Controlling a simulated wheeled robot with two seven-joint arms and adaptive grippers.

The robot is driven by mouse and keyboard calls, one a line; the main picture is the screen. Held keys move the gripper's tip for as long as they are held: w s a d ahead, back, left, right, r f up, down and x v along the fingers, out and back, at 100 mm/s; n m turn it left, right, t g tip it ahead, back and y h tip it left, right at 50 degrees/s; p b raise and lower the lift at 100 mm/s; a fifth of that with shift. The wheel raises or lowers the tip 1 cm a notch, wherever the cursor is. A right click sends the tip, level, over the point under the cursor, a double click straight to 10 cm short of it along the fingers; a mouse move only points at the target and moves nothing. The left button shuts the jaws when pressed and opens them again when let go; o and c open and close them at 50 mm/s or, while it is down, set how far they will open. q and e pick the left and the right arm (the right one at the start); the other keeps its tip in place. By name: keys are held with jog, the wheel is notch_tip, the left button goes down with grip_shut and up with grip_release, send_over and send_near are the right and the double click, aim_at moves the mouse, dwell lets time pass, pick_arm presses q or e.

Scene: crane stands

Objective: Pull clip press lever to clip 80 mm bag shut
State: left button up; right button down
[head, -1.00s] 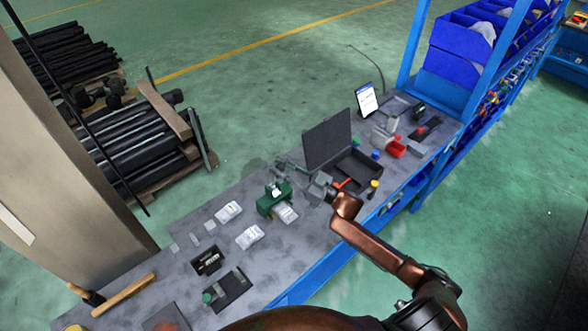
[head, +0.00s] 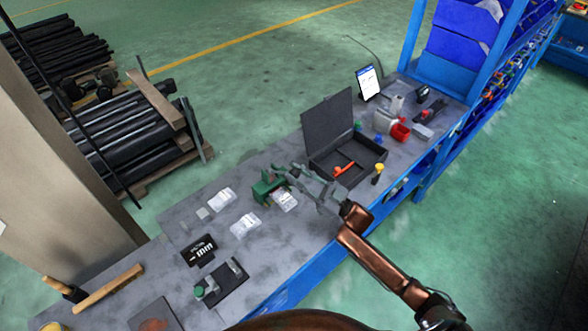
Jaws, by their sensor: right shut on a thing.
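The green clip press (head: 264,190) stands on the grey bench. A clear bag with a white label (head: 286,202) lies at its right front side, with one end close to or in the press; the exact overlap is too small to tell. My right gripper (head: 283,171) comes in from the right, just above and beside the press top. It is shut on the press lever, which is mostly hidden by the fingers. My left gripper is not in view.
Two more bags (head: 221,200) (head: 245,224) lie left of the press. A black sign (head: 199,250) and a dark plate (head: 227,282) are nearer. An open black case (head: 335,140) with an orange tool stands right of the press, close to my right arm.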

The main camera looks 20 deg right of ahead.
jog(key=shift+s+f, duration=0.1)
jog(key=shift+f, duration=0.15)
jog(key=c, duration=1.7)
grip_release()
jog(key=shift+r, duration=0.1)
jog(key=shift+o, duration=0.2)
jog(key=v, duration=0.7)
jog(key=shift+d, duration=0.2)
jog(key=shift+s, duration=0.15)
